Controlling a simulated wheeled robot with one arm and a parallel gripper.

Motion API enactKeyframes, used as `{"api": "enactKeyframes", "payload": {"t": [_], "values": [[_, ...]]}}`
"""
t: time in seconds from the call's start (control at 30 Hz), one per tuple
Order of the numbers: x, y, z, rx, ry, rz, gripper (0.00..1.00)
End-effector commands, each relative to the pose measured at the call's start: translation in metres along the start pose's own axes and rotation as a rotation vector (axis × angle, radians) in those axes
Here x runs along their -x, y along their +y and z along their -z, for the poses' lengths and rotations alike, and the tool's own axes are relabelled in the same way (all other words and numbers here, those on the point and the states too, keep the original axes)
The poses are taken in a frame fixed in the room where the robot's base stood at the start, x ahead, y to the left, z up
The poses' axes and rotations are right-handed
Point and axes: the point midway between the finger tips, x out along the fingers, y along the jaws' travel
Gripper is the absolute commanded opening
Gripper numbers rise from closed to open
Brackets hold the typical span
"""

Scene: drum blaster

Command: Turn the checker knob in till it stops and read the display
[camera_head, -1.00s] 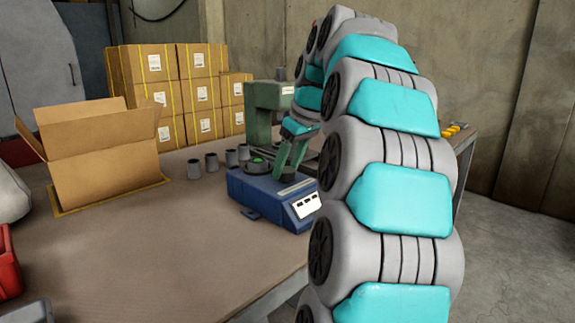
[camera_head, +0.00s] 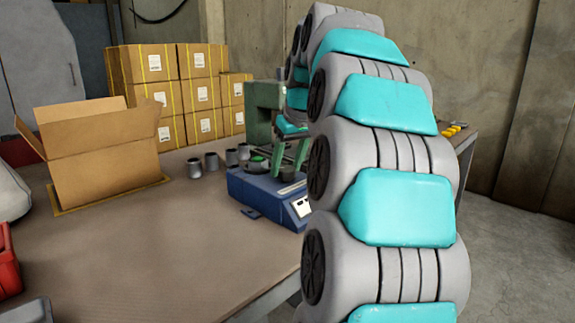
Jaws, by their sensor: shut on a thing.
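The blue checker (camera_head: 262,198) stands on the table, with a white display panel (camera_head: 301,207) on its front. My arm now covers the panel's right part, and I cannot read the figures. My gripper (camera_head: 287,170) has green fingers and points down at the checker's top, right of a round green-topped part (camera_head: 256,160). Its two fingers show side by side, closed on a small piece at the top of the checker, which seems to be the knob. The knob is mostly hidden by the fingers and too small to tell how far in it is.
A green machine (camera_head: 262,105) stands behind the checker. An open cardboard box (camera_head: 105,165) is at the left, with stacked cartons (camera_head: 165,85) behind. The table's front middle is clear.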

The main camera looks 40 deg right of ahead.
Motion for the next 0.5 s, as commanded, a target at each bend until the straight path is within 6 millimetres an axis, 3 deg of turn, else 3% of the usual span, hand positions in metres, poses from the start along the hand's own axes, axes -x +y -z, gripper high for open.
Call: {"api": "enactKeyframes", "payload": {"t": [0.5], "values": [[-0.0007,-0.0028,-0.0005,-0.345,-0.003,-0.144,0.01]]}}
